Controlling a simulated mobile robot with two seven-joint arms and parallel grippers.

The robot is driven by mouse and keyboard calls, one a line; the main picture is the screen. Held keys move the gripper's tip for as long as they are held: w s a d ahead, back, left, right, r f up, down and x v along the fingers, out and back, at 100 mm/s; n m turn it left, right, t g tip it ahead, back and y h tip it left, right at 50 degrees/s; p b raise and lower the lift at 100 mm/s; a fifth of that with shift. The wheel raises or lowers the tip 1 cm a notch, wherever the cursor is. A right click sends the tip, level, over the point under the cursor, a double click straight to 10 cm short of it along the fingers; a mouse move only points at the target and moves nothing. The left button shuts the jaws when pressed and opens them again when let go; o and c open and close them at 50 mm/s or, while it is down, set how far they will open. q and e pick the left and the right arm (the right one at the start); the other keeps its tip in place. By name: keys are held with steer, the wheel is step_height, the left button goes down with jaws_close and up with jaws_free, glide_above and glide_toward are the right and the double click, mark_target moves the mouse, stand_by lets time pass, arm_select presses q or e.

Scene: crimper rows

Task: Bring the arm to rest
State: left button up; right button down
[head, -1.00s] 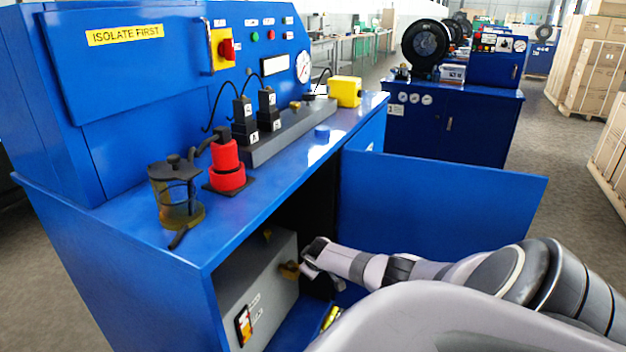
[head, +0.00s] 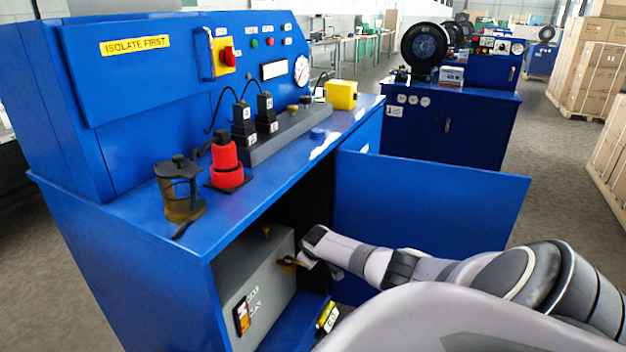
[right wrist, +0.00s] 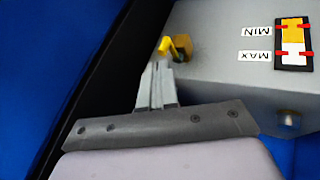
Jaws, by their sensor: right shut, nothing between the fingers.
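My right arm reaches from the right into the open lower cabinet of the blue bench. Its gripper (head: 304,255) is shut and empty, close to a yellow valve handle (head: 287,265) on the front of a grey tank (head: 262,275). In the right wrist view the shut fingers (right wrist: 160,75) point at the yellow handle (right wrist: 177,47). Whether they touch it I cannot tell. The tank carries a level gauge (right wrist: 292,42) with MIN and MAX labels, upside down in this view. My left gripper is not in view.
The open blue cabinet door (head: 430,200) stands just behind my right forearm. The bench top (head: 300,150) holds a red cylinder (head: 226,165), a dark-topped amber filter bowl (head: 180,190), a valve block and a yellow box (head: 341,95).

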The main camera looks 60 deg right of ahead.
stand_by(0.3)
steer(key=s+a+f+n+t+y, duration=0.1)
steer(key=s+a+f+y, duration=0.15)
steer(key=a, duration=0.65)
steer(key=s+a+f+n+t+y, duration=0.1)
steer(key=s+a+f+n, duration=0.2)
steer(key=a, duration=0.6)
steer(key=s+a+f+t+y, duration=0.15)
steer(key=a+f, duration=0.25)
steer(key=a, duration=0.5)
steer(key=s+a+r+t+y, duration=0.1)
steer(key=s+a+r, duration=0.3)
steer(key=s+a, duration=0.2)
steer(key=s+a+r+m+t+y, duration=0.1)
steer(key=s+a+r, duration=0.4)
steer(key=s+a, duration=0.2)
steer(key=shift+a+r+y, duration=0.3)
steer(key=shift+a, duration=0.6)
